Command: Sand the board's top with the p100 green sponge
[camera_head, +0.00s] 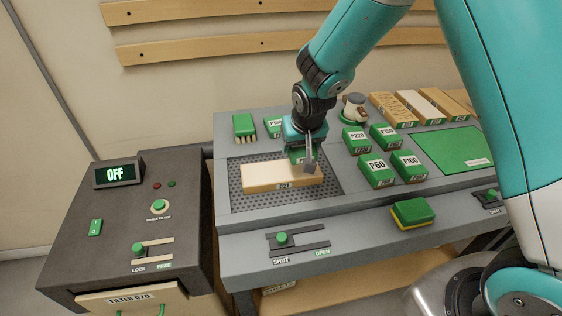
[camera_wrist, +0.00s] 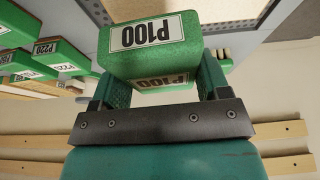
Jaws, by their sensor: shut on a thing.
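My gripper (camera_head: 304,150) is shut on a green sponge block (camera_wrist: 150,48) marked P100, which the wrist view shows between my two fingers (camera_wrist: 160,82). In the head view the held sponge (camera_head: 296,155) is mostly hidden by my gripper. The pale wooden board (camera_head: 262,177) lies on the dark perforated plate (camera_head: 255,203). My gripper is at the board's right part, over or just behind its far edge. I cannot tell whether the sponge touches the board.
More green blocks stand right of the plate: P220 (camera_head: 356,140), P60 (camera_head: 376,170) and another P100 (camera_head: 408,165). A green brush (camera_head: 244,126) stands behind the plate. A green-yellow sponge (camera_head: 412,213) lies in front. The clamp lever (camera_head: 282,239) is at SHUT. The display (camera_head: 119,173) reads OFF.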

